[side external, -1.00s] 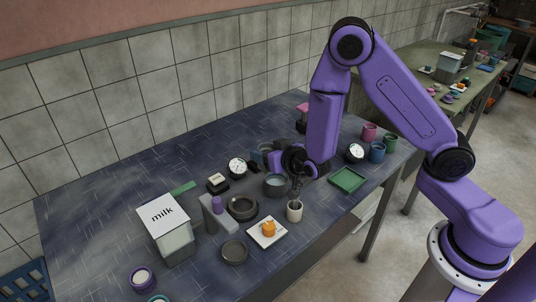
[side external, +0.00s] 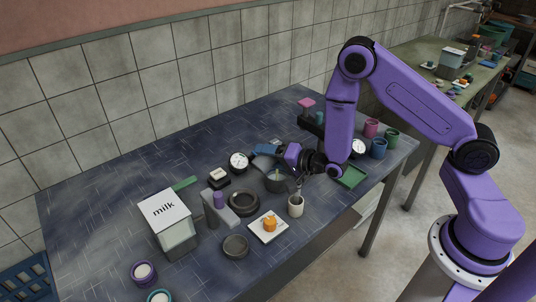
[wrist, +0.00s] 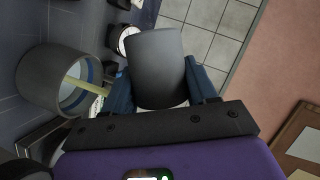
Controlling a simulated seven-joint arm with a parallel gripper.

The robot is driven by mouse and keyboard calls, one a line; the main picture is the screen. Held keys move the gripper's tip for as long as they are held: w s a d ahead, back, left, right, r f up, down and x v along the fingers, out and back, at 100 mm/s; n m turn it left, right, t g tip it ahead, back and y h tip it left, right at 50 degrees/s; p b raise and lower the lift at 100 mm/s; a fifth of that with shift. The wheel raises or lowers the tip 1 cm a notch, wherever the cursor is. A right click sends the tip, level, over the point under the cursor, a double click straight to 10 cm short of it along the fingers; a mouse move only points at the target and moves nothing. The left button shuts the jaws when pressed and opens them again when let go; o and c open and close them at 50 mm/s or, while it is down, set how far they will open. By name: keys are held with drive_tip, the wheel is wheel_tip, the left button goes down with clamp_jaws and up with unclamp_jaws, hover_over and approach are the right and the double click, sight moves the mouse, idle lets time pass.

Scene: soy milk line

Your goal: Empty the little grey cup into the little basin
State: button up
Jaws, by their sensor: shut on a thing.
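My gripper (side external: 270,152) is shut on the little grey cup (wrist: 158,65), with a blue finger on each side of it. In the side view the cup (side external: 262,163) is tilted just above and behind the little basin (side external: 278,184), a round grey vessel. In the wrist view the basin (wrist: 42,80) is at the left, with a bluish interior. A pale yellow-green streak (wrist: 84,86) runs from the cup's side into the basin and looks like liquid being poured. The inside of the cup is hidden.
A beige cup with utensils (side external: 296,206) stands close in front of the basin. A dark round dish (side external: 243,213) and a white plate (side external: 256,235) with an orange item are nearby. A dial (side external: 238,162) stands behind; a green tray (side external: 359,178) lies right.

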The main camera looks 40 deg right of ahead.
drive_tip(key=m, duration=0.1)
drive_tip(key=m+y, duration=0.1)
drive_tip(key=m, duration=0.1)
drive_tip(key=shift+d+f+t, duration=0.2)
drive_tip(key=shift+d+t, duration=0.15)
drive_tip(key=shift+t, duration=0.05)
drive_tip(key=shift+d+r+m+t+y, duration=0.2)
drive_tip(key=shift+m+t+y, duration=0.1)
drive_tip(key=shift+m, duration=0.35)
drive_tip(key=shift+d+r+m+t+y, duration=0.15)
drive_tip(key=shift+m+t+y, duration=0.15)
drive_tip(key=shift+m, duration=0.35)
